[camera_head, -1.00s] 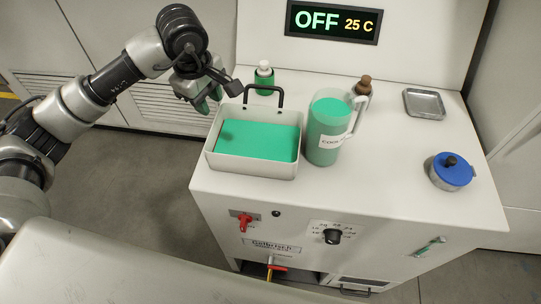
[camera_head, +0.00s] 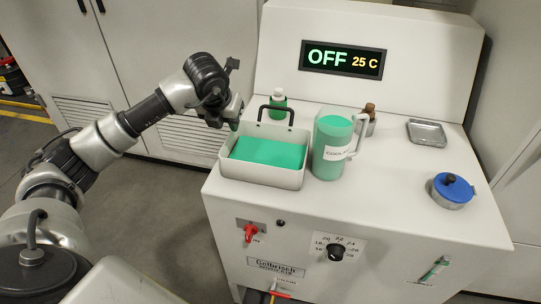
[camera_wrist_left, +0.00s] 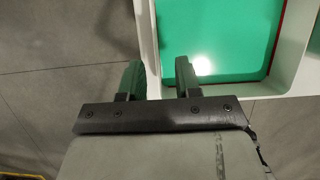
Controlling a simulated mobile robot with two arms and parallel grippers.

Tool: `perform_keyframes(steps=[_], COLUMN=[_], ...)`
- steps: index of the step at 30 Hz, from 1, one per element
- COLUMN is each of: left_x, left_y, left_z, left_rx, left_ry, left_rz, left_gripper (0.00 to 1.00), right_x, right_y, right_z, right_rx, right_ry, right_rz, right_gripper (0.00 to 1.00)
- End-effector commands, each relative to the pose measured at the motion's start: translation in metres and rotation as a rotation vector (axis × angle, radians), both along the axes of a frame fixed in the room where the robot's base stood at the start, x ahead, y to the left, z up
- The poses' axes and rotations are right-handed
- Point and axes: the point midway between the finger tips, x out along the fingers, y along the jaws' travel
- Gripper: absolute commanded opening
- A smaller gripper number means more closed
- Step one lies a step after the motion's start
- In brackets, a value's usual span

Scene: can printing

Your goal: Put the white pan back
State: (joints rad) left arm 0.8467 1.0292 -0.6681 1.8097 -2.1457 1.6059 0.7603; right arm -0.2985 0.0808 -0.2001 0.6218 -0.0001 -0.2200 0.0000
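The white pan (camera_head: 262,179) stands at the left end of the machine top, holding green liquid, with a black handle (camera_head: 277,108) at its back. It also shows in the left wrist view (camera_wrist_left: 148,43). My left gripper (camera_head: 230,120) is just above the pan's back left corner. In the left wrist view its two fingers (camera_wrist_left: 160,78) are apart, with the pan's side wall showing between them; whether they touch it I cannot tell. My right gripper is not in view.
A coolant jug (camera_head: 331,150) stands close to the pan's right. Behind are a green bottle (camera_head: 278,104) and a brown-capped bottle (camera_head: 369,120). A metal tray (camera_head: 426,133) and a blue-lidded pot (camera_head: 453,190) stand at the right. The display (camera_head: 343,59) reads OFF, 25 C.

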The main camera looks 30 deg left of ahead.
Motion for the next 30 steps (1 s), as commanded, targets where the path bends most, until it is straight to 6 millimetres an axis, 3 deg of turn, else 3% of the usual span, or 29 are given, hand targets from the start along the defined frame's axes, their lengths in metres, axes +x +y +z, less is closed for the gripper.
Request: perform_keyframes(steps=[18,26,30], left_x=[0.020,0.022,0.022], left_y=[0.012,0.013,0.013], left_z=[-0.066,-0.071,-0.071], left_rx=[0.000,0.001,0.001], left_ry=[0.002,0.000,0.000], left_rz=[-0.003,-0.004,-0.004], left_gripper=[0.33,0.33,0.15], right_x=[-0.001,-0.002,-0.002], right_y=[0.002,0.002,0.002], right_z=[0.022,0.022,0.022], right_rx=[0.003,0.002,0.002], right_ry=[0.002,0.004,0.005], right_rz=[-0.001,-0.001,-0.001], right_gripper=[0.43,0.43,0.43])
